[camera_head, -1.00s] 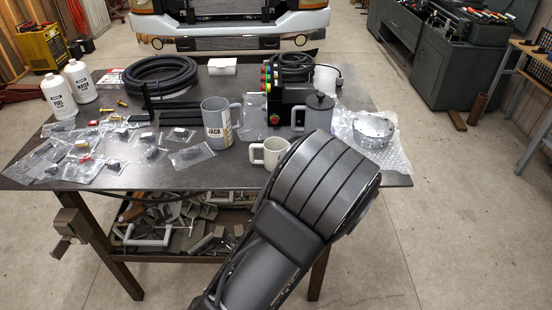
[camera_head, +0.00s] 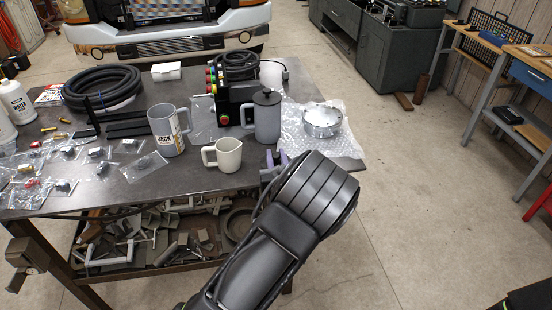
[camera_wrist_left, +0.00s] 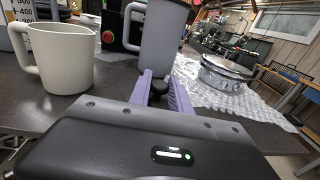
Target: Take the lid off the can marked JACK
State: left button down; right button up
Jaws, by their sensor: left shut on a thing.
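I cannot tell whether this belongs to a lid. Behind the fingers stands a grey handled can with a dark knobbed lid (camera_head: 266,115). My right gripper is not in view.
A cream jug (camera_head: 224,155) stands between the JACK can and my left gripper. A control box with buttons (camera_head: 233,105), a hose coil (camera_head: 100,85) and a round metal part (camera_head: 321,122) on bubble wrap are behind. Bagged small parts cover the left.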

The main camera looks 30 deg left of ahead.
pick_arm(q)
jog(key=shift+f, duration=0.45)
jog(key=shift+f, duration=0.15)
jog(key=c, duration=1.7)
grip_release()
jog(key=shift+f, duration=0.1)
jog(key=o, duration=0.5)
jog(key=shift+r, duration=0.25)
jog(key=b+v, duration=0.2)
jog(key=v, duration=1)
